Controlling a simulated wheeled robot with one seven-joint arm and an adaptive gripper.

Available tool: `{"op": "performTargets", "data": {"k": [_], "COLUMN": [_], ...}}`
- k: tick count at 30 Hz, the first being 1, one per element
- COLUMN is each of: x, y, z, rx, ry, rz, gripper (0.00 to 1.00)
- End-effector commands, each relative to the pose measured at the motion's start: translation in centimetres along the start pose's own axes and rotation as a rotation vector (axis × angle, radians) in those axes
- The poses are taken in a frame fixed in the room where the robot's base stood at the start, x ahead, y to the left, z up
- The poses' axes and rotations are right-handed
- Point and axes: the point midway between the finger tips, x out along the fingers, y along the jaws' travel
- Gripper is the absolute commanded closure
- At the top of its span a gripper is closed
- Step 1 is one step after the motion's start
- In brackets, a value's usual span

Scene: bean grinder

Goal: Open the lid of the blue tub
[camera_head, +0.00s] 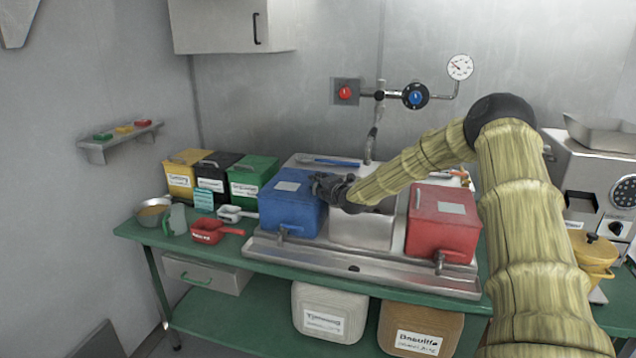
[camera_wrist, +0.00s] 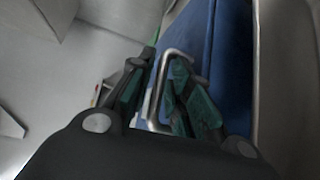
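The blue tub (camera_head: 290,208) stands on the left part of the metal sink unit, with a white label on its lid (camera_head: 287,186). The lid looks closed. My gripper (camera_head: 318,184) is at the tub's upper right edge. In the wrist view, the tub's blue side (camera_wrist: 228,50) fills the upper right. A bent metal handle (camera_wrist: 157,85) stands out from it. My gripper's two fingers (camera_wrist: 163,62) are apart, one on each side of the handle bar. A gap shows around the bar, so no firm grip is visible.
Yellow, black and green (camera_head: 252,177) bins stand to the left. A tap (camera_head: 372,145) rises behind the basin. A red scoop (camera_head: 212,231) lies on the green counter.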

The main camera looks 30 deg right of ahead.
Motion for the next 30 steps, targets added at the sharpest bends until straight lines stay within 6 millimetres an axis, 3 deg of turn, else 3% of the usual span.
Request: {"op": "performTargets", "data": {"k": [8,11,12,22,30], "x": [0.1,0.0,0.0,0.0,0.1], "y": [0.0,0.0,0.0,0.1,1.4], "z": [0.0,0.0,0.0,0.0,-0.1], "rx": [0.000,0.000,0.000,-0.003,-0.039], "ry": [0.000,0.000,0.000,0.001,0.002], "rz": [0.000,0.000,0.000,-0.004,-0.035], "gripper": [0.81,0.99,1.00,1.00,1.00]}}
